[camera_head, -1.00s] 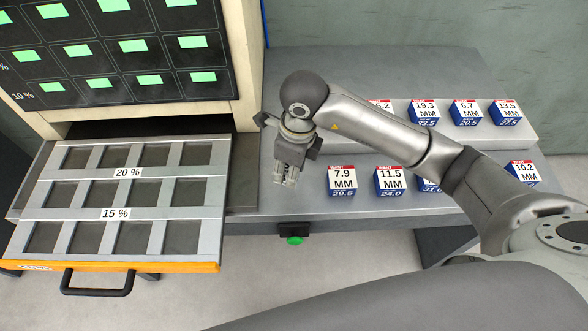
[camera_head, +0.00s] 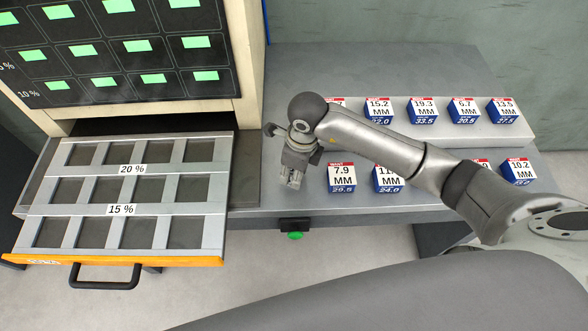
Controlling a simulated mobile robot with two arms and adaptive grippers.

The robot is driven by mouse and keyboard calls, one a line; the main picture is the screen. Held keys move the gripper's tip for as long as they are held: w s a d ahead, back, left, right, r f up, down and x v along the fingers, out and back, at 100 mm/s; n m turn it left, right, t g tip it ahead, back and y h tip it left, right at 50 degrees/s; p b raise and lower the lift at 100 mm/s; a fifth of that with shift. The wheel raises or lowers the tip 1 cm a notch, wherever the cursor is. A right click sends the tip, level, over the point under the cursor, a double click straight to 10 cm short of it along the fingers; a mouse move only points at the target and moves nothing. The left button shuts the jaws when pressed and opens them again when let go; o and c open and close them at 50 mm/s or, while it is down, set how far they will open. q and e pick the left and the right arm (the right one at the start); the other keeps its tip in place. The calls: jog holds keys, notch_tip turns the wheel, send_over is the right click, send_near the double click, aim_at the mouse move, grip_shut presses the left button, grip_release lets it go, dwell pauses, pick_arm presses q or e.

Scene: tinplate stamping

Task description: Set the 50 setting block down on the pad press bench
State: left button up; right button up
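Several blue-and-white setting blocks with red top strips stand on the grey bench (camera_head: 330,70). The front row has the 7.9 MM block (camera_head: 342,177) and a partly hidden block marked 24.0 (camera_head: 386,182). No block that I can read is marked 50. My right gripper (camera_head: 293,182) points down over the bench's front left part, left of the 7.9 MM block. Its fingers look close together; whether they are shut or hold anything is unclear. My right arm hides part of the front row. My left gripper is out of view.
A raised shelf holds more blocks, such as the 15.2 MM (camera_head: 378,110) and 19.3 MM (camera_head: 423,110). An open drawer (camera_head: 125,262) with empty compartments juts out at left, below a cabinet (camera_head: 120,50). A green button (camera_head: 295,236) is on the bench front.

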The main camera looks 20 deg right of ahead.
jog(key=o, duration=0.4)
jog(key=shift+o, duration=0.2)
jog(key=shift+r, duration=0.1)
jog(key=shift+r+p, duration=0.2)
jog(key=shift+p, duration=0.1)
notch_tip(320, 180, up, 12)
jog(key=s+d+b, duration=0.1)
jog(key=b, duration=0.2)
jog(key=shift+f, duration=0.15)
